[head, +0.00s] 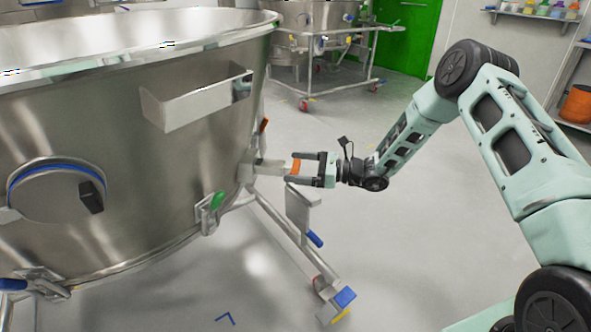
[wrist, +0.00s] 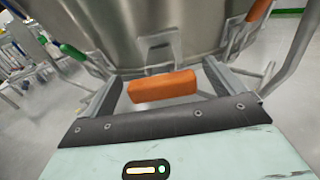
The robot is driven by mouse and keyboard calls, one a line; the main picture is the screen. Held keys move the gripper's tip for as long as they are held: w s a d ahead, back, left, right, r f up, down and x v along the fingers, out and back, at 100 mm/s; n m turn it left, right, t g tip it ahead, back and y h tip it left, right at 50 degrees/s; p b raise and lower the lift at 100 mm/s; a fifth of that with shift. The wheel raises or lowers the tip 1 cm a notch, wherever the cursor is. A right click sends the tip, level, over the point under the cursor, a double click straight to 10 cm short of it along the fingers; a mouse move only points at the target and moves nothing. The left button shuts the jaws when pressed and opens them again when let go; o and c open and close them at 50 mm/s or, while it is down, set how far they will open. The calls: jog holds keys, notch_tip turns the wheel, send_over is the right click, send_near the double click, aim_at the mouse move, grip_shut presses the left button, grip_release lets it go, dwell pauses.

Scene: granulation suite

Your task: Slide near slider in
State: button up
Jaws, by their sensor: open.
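The near slider shows as an orange block-shaped grip (head: 295,166) on a metal bracket at the right side of the large steel vessel (head: 120,165). In the wrist view the orange grip (wrist: 162,87) lies crosswise between my fingers, in front of the vessel wall. My gripper (head: 291,168) reaches in from the right, level with the grip. Its two fingers are apart, one on each side of the orange grip, with gaps visible at both ends in the wrist view (wrist: 158,80). How far the slider sits in its bracket is hard to tell.
A green-handled clamp (head: 217,200) and another orange handle (head: 264,125) are on the vessel. The vessel's wheeled frame leg (head: 295,235) stands below my gripper. A second vessel on a red-wheeled frame (head: 325,45) stands behind. The floor (head: 420,180) is clear to the right.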

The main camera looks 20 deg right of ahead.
jog(key=shift+w+a, duration=0.2)
jog(key=shift+a, duration=0.2)
jog(key=c, duration=1.4)
jog(key=x, duration=0.6)
jog(key=shift+w+a+p, duration=0.15)
jog(key=shift+a+p, duration=0.15)
jog(key=shift+r, duration=0.1)
jog(key=o, duration=1.4)
jog(key=shift+a, duration=0.1)
jog(key=p+v, duration=0.3)
jog(key=v, duration=1.4)
jog(key=shift+d, duration=0.25)
